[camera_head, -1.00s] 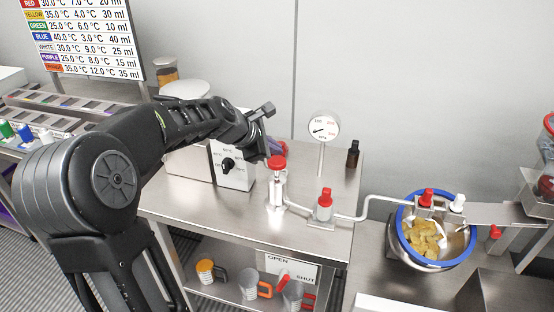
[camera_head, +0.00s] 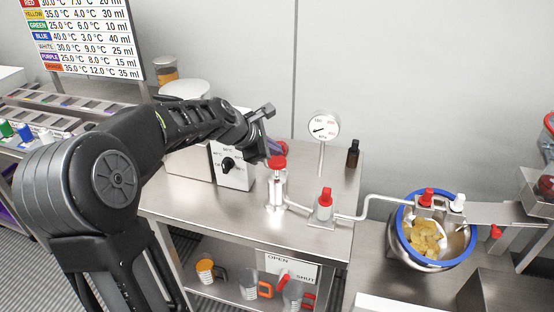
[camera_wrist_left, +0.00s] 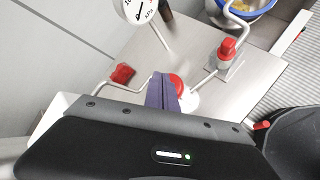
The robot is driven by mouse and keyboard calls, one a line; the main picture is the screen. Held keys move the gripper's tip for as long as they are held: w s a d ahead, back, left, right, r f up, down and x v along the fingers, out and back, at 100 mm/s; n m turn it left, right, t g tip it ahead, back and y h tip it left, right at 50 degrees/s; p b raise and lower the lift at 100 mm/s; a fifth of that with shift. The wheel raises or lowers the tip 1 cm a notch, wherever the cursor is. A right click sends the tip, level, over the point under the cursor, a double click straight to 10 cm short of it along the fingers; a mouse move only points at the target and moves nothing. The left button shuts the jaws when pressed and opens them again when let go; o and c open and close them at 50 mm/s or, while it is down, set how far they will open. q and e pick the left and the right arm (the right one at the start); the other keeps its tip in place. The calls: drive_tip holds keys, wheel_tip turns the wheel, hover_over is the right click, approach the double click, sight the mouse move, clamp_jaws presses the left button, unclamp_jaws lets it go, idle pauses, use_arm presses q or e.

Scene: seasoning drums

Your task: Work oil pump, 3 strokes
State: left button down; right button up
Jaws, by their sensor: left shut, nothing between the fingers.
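The oil pump (camera_head: 277,192) is a small steel cylinder with a red cap (camera_head: 277,162), standing upright on the steel bench. My left gripper (camera_head: 270,148) comes in from the left, its fingers shut and empty right at the red cap. In the left wrist view the purple fingers (camera_wrist_left: 162,92) lie together against or just in front of the red cap (camera_wrist_left: 178,84) and partly cover it. I cannot tell whether they touch it. A pipe leads from the pump to a red-handled valve (camera_head: 325,202). The right gripper is not in view.
A pressure gauge (camera_head: 323,126) and a dark bottle (camera_head: 353,154) stand behind the pump. A dial box (camera_head: 234,168) is at its left. A blue-rimmed drum (camera_head: 474,242) with yellow chips is at the right. Mugs (camera_head: 205,271) stand on the lower shelf.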

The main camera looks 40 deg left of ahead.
sight(276, 160)
use_arm(q)
drive_tip(key=shift+f+b, duration=1.25)
drive_tip(key=shift+f, duration=0.7)
idle(1.3)
drive_tip(key=shift+r, duration=0.15)
drive_tip(key=shift+r+p, duration=2)
drive_tip(key=shift+p, duration=0.15)
drive_tip(key=shift+r, duration=0.1)
wheel_tip(276, 160, up, 5)
drive_tip(key=p, duration=0.5)
